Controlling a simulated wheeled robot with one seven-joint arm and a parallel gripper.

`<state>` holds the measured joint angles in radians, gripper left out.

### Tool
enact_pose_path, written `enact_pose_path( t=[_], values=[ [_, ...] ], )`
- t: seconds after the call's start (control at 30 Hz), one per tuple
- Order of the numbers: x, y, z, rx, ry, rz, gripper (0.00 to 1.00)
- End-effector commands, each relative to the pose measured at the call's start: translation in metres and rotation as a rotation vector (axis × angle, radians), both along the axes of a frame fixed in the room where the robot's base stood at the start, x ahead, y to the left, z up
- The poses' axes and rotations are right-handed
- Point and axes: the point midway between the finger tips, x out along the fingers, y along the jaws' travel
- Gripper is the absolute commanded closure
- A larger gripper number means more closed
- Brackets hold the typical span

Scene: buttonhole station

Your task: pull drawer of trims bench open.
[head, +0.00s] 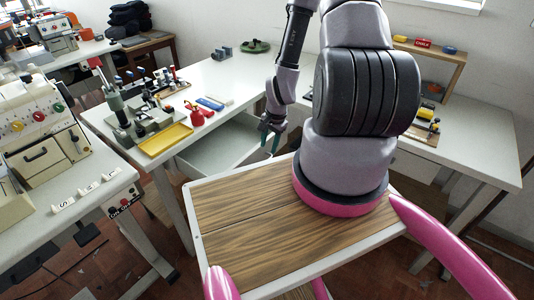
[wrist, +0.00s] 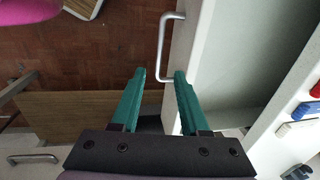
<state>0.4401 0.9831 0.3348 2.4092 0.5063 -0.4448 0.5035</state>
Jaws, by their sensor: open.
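The trims bench (head: 232,78) has a white top, and its drawer (head: 218,150) stands pulled out with its empty-looking inside showing. In the wrist view the drawer's front panel (wrist: 199,45) runs up the picture, with the hollow inside to its right. A pale bar handle (wrist: 162,45) sticks out from the front panel. My gripper (head: 270,133) is at the drawer's front in the head view. In the wrist view my gripper (wrist: 160,75) is open, its green fingers on either side of the handle's lower end. Contact with the handle cannot be told.
A yellow tray (head: 166,139), red items (head: 197,116) and small tools stand on the bench top. My wood-topped base stands close before the drawer. A second white table (head: 470,140) is at the right, and a machine table (head: 75,205) at the left. Brick-coloured floor shows between them.

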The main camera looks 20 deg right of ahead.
Motion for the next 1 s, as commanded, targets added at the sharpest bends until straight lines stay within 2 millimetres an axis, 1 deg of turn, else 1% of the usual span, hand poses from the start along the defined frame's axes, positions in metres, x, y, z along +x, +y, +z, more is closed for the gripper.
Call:
enact_pose_path(
  t=[0.03,0.1,0.23,0.4,0.77,0.83,0.93,0.97,1.0],
  values=[
    [-0.001,-0.001,0.008,-0.001,-0.002,0.0,0.55],
    [-0.002,-0.002,0.016,-0.001,-0.002,0.0,0.55],
    [-0.004,-0.002,0.024,0.0,0.0,0.0,0.55],
    [-0.005,-0.003,0.027,0.0,0.001,-0.001,0.55],
    [-0.004,-0.003,0.027,0.0,0.0,0.0,0.55],
    [-0.003,-0.003,0.029,-0.002,-0.004,0.003,0.55],
    [0.005,-0.005,0.044,-0.011,-0.019,0.023,0.55],
    [0.009,-0.006,0.051,-0.017,-0.028,0.033,0.55],
    [0.015,-0.007,0.063,-0.023,-0.04,0.05,0.55]
  ],
)
